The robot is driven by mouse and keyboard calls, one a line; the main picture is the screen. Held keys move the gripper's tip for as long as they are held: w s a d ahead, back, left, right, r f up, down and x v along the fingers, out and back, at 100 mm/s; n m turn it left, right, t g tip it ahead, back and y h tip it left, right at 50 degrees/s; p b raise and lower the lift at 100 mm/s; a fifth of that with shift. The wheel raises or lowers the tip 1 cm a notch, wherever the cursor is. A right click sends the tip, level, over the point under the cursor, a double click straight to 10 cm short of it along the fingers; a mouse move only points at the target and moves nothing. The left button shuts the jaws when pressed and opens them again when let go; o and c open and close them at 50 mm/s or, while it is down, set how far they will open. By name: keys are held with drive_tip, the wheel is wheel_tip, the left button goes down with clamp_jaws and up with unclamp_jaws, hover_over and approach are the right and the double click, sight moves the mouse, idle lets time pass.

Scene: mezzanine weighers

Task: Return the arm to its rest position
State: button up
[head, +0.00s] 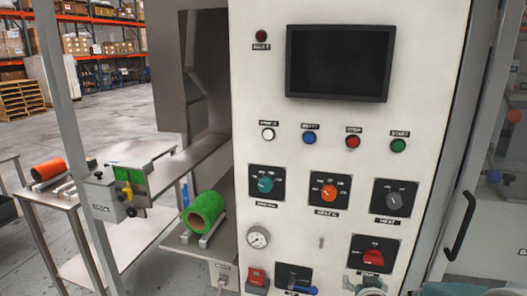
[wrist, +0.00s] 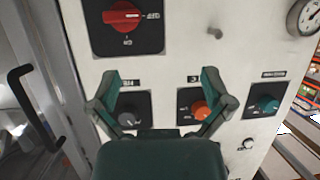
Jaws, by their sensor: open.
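My gripper (wrist: 158,88) shows in the wrist view with its two green fingers spread apart and nothing between them. It faces the white control panel (wrist: 180,55), whose picture is turned over in this view. The fingers overlap the plates of the grey knob (wrist: 127,118) and the orange knob (wrist: 201,109); whether they touch the panel cannot be told. In the head view, a small grey-green piece, perhaps part of my arm, shows at the bottom edge below the red rotary switch (head: 373,257).
The panel carries a dark screen (head: 338,63), several buttons, a teal knob (head: 265,184) and a gauge (head: 258,237). A door handle (head: 461,226) stands out at right. At left, a green roll (head: 204,213) and an orange roll (head: 48,169) rest on metal stands. Open floor lies beyond.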

drive_tip(key=s+a+r+g+y, duration=0.1)
drive_tip(key=s+a+r+g, duration=0.1)
drive_tip(key=s, duration=0.5)
drive_tip(key=s+a+r+n+g, duration=0.1)
drive_tip(key=s+a+r+g, duration=0.2)
drive_tip(key=s, duration=0.5)
drive_tip(key=s+a+r+n+g+y, duration=0.1)
drive_tip(key=s+a+r+g, duration=0.2)
drive_tip(key=s, duration=0.4)
drive_tip(key=shift+s+a+r+y, duration=0.3)
drive_tip(key=shift+s+a+r, duration=0.05)
drive_tip(key=shift+a+r, duration=0.15)
